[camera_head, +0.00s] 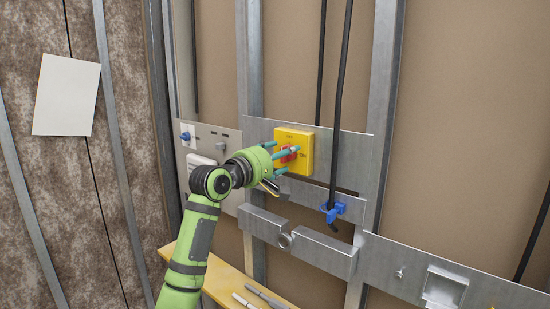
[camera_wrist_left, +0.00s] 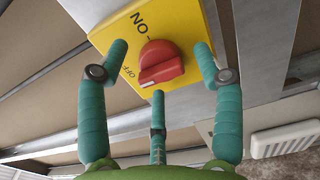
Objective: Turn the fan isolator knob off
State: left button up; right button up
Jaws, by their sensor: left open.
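The fan isolator is a yellow box (camera_head: 308,139) on a metal plate on the wall. It has a red knob (camera_head: 288,154) and ON and OFF marks. In the left wrist view the red knob (camera_wrist_left: 161,66) sits at upper centre on the yellow face (camera_wrist_left: 111,36). I cannot tell for certain which mark it points at. My left gripper (camera_head: 286,158) is at the box in the head view. In the wrist view its three teal fingers (camera_wrist_left: 160,75) are spread open around the knob, with gaps on both sides; contact is not clear. My right gripper is out of view.
A grey panel with a blue switch (camera_head: 185,136) is left of the box. Black cables (camera_head: 340,90) hang to its right, one through a blue clamp (camera_head: 332,211). A metal bracket (camera_head: 300,238) and a yellow shelf (camera_head: 226,284) with tools (camera_head: 262,296) lie below.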

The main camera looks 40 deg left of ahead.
pick_arm(q)
jog(key=s+a, duration=0.1)
jog(key=s, duration=1)
jog(key=shift+s, duration=0.4)
